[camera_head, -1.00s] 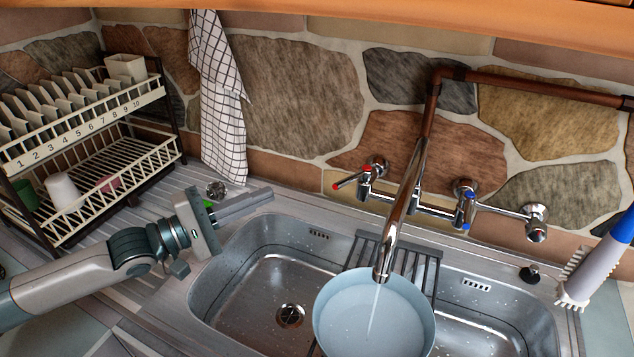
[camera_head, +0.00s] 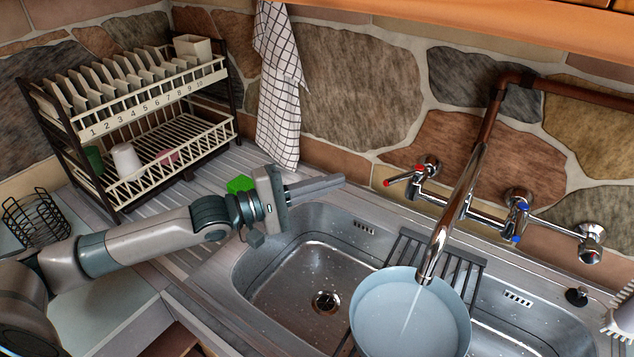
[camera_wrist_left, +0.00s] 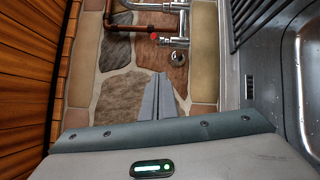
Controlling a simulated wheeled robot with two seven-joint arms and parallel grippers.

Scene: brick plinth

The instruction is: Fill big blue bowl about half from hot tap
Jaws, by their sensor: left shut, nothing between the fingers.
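The big blue bowl (camera_head: 366,340) sits under the spout, over the middle of the double sink. A thin stream of water (camera_head: 410,315) runs from the chrome tap spout (camera_head: 432,255) into it. Pale water shows inside; its exact depth is hard to tell. The red-marked hot tap handle (camera_head: 405,177) is on the wall left of the spout; its red tip also shows in the left wrist view (camera_wrist_left: 154,37). My left gripper (camera_head: 342,182) is shut and empty, left of the red handle and apart from it. Its fingers point toward the wall in the left wrist view (camera_wrist_left: 160,76). My right gripper is out of view.
A blue-marked cold tap handle (camera_head: 518,215) is right of the spout. A dark slatted rack (camera_head: 465,270) lies across the sink (camera_head: 285,295) behind the bowl. A dish rack (camera_head: 150,190) stands left, a green sponge (camera_head: 240,184) lies behind my left wrist, and a checked towel (camera_head: 280,90) hangs behind.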

